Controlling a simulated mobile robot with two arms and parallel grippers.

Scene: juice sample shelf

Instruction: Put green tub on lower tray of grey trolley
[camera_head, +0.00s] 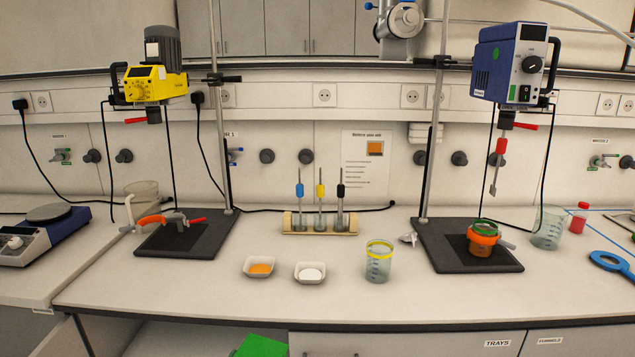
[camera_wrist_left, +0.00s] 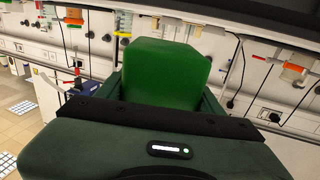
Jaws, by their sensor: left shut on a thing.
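The green tub (camera_wrist_left: 165,75) is large in the left wrist view, between the two dark fingers of my left gripper (camera_wrist_left: 160,98). My left gripper is shut on it. In the head view a bright green piece of the tub (camera_head: 262,346) shows at the bottom edge, in front of the bench; the rest is cut off, and my left gripper is out of that frame. The grey trolley and its lower tray are not in either view. My right gripper is not in view.
The white bench (camera_head: 215,290) holds two stirrer stands, small dishes (camera_head: 260,267), a yellow-rimmed beaker (camera_head: 379,262) and a rack of coloured-top tools (camera_head: 320,222). An orange-collared cup (camera_head: 482,240) stands on the right stand's base. Cupboard fronts (camera_head: 400,345) lie below the bench edge.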

